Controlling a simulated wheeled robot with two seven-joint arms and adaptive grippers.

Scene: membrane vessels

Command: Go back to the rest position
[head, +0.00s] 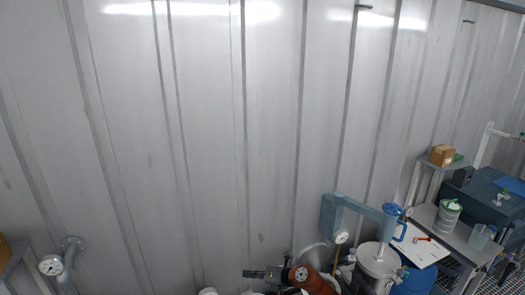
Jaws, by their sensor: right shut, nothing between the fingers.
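My right gripper (254,273) is a small dark shape at the bottom of the head view, a little right of centre. It points left from my orange and dark arm. It is shut, with nothing seen in it. A corrugated grey metal wall is behind it. My left gripper is not in the head view.
A white vessel (377,262) with a blue-grey arm (362,208) and a round gauge stands just right of my right arm. Farther right are a blue drum (415,281), a grey bench with a green-lidded container (447,216), and a cardboard box (442,155). A pipe gauge (50,265) is at lower left.

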